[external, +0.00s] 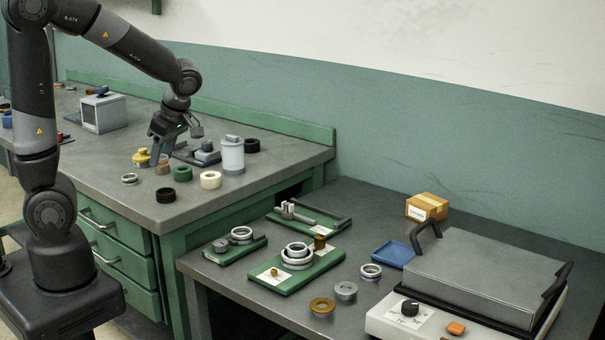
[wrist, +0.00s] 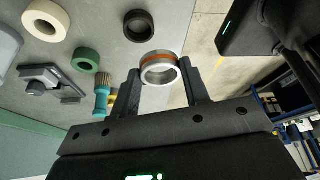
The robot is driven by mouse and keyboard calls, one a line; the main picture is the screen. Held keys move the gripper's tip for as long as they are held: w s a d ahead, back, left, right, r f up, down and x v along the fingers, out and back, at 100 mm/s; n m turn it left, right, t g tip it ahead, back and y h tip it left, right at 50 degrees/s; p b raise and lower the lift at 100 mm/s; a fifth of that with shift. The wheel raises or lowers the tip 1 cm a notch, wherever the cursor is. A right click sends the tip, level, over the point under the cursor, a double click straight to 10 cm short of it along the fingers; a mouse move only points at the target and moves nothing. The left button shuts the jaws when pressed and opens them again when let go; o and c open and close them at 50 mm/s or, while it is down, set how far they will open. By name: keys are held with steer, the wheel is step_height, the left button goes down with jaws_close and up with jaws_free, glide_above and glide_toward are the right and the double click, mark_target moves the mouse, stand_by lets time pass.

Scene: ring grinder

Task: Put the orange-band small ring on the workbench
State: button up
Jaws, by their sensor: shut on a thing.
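The orange-band small ring (wrist: 160,68) is a silver ring with an orange stripe around its outside. In the wrist view it sits between the fingertips of my gripper (wrist: 161,76), which is shut on it. In the external view my gripper (external: 162,150) points down, low over the grey-topped workbench (external: 105,150) with green drawers. The ring is not clearly made out there, and whether it touches the bench top I cannot tell.
Near my gripper stand a black ring (external: 165,195), a green ring (external: 182,173), a cream ring (external: 210,180) and a grey canister (external: 232,155). A silver ring (external: 129,179) shows near the front edge. A lower table (external: 225,290) carries green fixtures and more rings.

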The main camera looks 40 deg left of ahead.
glide_above(148, 190)
steer(key=d, duration=0.1)
steer(key=f, duration=0.6)
steer(key=shift+w+d+f, duration=0.15)
steer(key=shift+d+f, duration=0.05)
steer(key=shift+f, duration=2.1)
steer(key=o, duration=1)
steer(key=shift+f, duration=0.15)
